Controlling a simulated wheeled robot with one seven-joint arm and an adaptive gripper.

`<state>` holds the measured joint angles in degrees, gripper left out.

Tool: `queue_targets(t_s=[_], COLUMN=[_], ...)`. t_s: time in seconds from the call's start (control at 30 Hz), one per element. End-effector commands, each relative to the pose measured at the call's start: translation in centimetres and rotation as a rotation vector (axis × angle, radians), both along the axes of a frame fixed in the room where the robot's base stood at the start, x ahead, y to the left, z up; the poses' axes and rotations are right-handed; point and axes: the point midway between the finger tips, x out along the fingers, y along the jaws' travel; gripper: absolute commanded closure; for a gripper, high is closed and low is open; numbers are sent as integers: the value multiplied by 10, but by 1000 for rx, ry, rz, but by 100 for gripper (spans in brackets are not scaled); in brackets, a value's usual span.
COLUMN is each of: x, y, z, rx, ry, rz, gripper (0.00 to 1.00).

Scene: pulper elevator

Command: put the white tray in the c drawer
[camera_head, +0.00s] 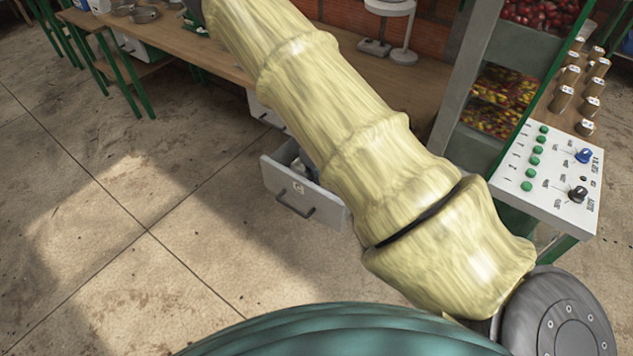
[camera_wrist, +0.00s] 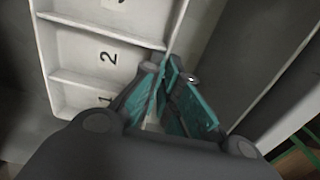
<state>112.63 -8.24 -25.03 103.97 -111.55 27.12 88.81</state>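The white tray (camera_wrist: 68,77) shows in the wrist view at the upper left, tilted in the picture. It has divided compartments with printed numbers, 2 and 1 among them. My gripper (camera_wrist: 168,72) is at the tray's right side wall, its teal fingers drawn together with the wall running between them, so it appears shut on that wall. The head view shows neither the tray nor my gripper; my arm covers that area. An open grey drawer (camera_head: 300,192) sticks out below the wooden bench, with a label and dark handle. Something dark lies inside; its label is unreadable.
The wooden bench (camera_head: 225,62) runs along the brick wall, with metal bowls (camera_head: 145,14) at its left end. A white control panel (camera_head: 548,175) with green buttons stands at the right beside shelves of fruit. The floor at left is clear.

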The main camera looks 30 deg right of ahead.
Motion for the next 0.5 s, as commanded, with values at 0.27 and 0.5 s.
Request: queue_targets(t_s=[0.27, 0.5], x=[-1, 0], y=[-1, -1], z=[-27, -36], rx=[3, -1], ry=[1, -1], rz=[-3, -1], gripper=[100, 100])
